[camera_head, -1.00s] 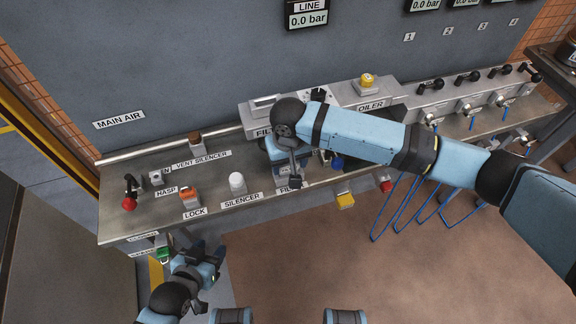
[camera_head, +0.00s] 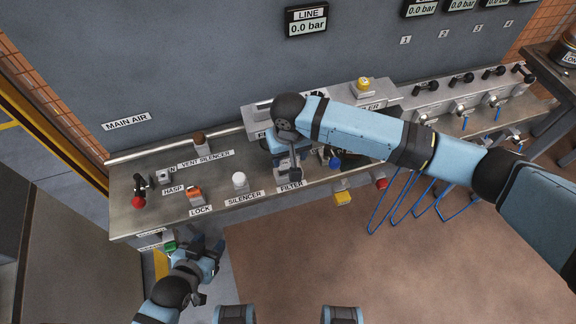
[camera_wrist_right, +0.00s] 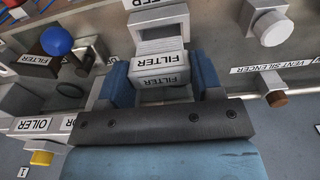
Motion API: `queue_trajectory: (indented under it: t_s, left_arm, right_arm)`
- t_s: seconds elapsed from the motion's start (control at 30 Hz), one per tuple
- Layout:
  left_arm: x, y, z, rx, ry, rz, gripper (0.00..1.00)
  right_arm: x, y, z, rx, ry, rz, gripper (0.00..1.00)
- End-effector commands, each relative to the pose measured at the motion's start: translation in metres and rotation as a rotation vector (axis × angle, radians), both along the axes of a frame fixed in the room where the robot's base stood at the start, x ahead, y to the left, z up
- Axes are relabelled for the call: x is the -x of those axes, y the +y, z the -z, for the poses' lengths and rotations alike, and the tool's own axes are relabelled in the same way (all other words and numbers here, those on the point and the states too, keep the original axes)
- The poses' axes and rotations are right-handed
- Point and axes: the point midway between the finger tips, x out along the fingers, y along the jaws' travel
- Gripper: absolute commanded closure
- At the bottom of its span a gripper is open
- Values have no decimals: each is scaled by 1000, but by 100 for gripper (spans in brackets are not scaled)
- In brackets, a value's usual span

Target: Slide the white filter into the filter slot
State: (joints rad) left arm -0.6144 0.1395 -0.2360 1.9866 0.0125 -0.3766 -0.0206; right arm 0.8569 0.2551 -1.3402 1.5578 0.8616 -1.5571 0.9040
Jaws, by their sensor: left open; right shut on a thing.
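The white filter (camera_wrist_right: 160,77), a pale block with a FILTER label, sits between the blue fingers of my right gripper (camera_wrist_right: 162,84). The gripper is shut on it. Just beyond it in the wrist view is a pale housing (camera_wrist_right: 160,28) with a dark recess, which looks like the filter slot. I cannot tell whether the block touches or has entered it. In the head view my right gripper (camera_head: 290,155) is over the bench, behind the FILTER label (camera_head: 291,186), and its arm hides most of the slot. My left gripper (camera_head: 214,252) is open and empty, below the bench's front edge.
On the bench (camera_head: 215,180) stand a white silencer knob (camera_head: 240,181), an orange lock (camera_head: 195,193), a red-knobbed valve (camera_head: 139,201) and a brown vent silencer (camera_head: 199,139). A blue knob (camera_head: 334,161) is close to the right gripper. Floor in front is clear.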

Motion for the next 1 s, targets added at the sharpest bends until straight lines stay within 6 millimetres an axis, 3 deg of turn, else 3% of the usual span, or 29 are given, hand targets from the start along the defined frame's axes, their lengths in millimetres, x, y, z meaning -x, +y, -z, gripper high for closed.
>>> queue_trajectory:
  t_s: [0.3,0.8,1.0]
  left_arm:
    - [-2,0,-18,3,-8,-1,52]
    - [-1,1,-17,0,-3,-1,52]
    - [0,1,-26,0,-1,-1,52]
  right_arm:
    - [0,0,-10,0,0,1,78]
    - [0,0,-11,0,0,1,78]
    - [1,0,-15,-1,1,2,78]
